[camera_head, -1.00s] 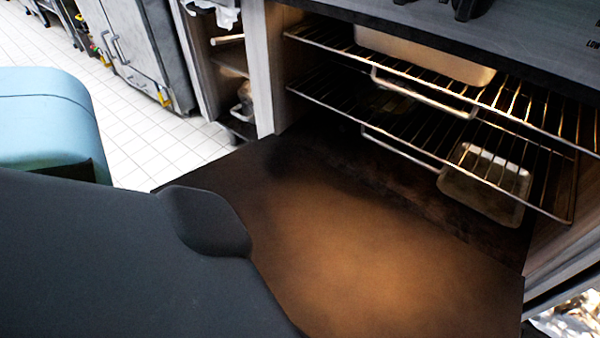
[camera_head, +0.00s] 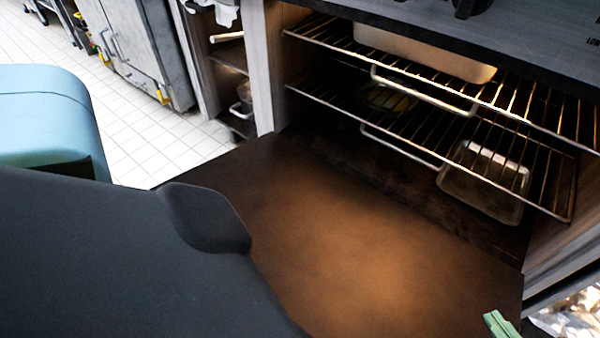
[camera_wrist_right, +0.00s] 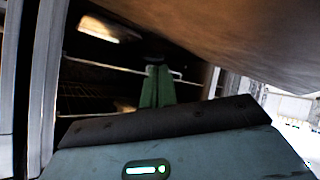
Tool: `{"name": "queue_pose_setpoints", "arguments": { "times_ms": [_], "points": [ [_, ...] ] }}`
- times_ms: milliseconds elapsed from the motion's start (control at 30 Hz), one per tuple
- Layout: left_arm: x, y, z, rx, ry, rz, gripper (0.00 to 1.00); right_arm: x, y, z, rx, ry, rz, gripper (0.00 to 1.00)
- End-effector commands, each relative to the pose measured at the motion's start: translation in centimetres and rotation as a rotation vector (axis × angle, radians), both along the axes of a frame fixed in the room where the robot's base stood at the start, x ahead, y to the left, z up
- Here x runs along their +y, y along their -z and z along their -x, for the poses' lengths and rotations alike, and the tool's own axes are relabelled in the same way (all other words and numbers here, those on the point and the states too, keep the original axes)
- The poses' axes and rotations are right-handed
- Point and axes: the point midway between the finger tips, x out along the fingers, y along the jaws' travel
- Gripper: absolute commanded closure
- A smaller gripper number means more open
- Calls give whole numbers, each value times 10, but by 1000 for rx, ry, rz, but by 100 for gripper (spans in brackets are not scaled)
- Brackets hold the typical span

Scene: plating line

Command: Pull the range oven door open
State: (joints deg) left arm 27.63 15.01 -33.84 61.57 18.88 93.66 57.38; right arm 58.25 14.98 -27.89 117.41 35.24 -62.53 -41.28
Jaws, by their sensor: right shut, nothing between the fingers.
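The range oven door (camera_head: 340,255) is folded down open in the head view, its brown inner face turned up in front of the oven cavity. It also fills the upper right of the right wrist view (camera_wrist_right: 215,40). Only a green tip of my right gripper (camera_head: 499,325) shows, at the lower right by the door's right edge. In the right wrist view my right gripper (camera_wrist_right: 157,85) is shut and empty, with the oven interior behind its fingers. I cannot tell whether it touches the door. My left gripper is out of view.
Two wire racks (camera_head: 400,121) cross the oven cavity, with metal pans (camera_head: 485,182) in it. Open shelves (camera_head: 230,60) stand left of the oven. White tiled floor (camera_head: 140,140) is clear at the left.

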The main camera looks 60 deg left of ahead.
Motion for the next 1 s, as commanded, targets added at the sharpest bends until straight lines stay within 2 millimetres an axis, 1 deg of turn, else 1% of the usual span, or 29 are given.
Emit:
{"name": "queue_pose_setpoints", "arguments": {
  "times_ms": [33, 100, 167, 200, 267, 300, 333, 400, 500, 600, 700, 833, 1000],
  "points": [
    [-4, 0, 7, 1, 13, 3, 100, 27, -12, 8, 65, -61, -30, 100],
    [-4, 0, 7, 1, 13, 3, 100, 59, -24, 27, 169, -149, -54, 100],
    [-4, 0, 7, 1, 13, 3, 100, 83, -35, 47, 259, -232, -59, 100],
    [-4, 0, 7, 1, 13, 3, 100, 98, -42, 61, 315, -287, -56, 100],
    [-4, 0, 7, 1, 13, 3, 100, 115, -52, 83, 393, -368, -38, 100],
    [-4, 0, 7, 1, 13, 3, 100, 124, -58, 97, 441, -417, -23, 100],
    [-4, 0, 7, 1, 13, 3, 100, 129, -62, 108, 474, -452, -8, 100],
    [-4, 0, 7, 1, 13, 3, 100, 138, -70, 129, 537, -525, 30, 100],
    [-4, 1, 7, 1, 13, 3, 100, 144, -79, 151, 598, -599, 81, 100],
    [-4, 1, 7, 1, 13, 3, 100, 146, -83, 164, 633, -642, 118, 100],
    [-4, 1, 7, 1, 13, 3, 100, 146, -85, 169, 649, -657, 133, 100],
    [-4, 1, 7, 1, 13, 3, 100, 146, -84, 170, 651, -659, 135, 100],
    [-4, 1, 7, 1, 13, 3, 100, 153, -76, 174, 653, -660, 134, 100]
  ]
}}
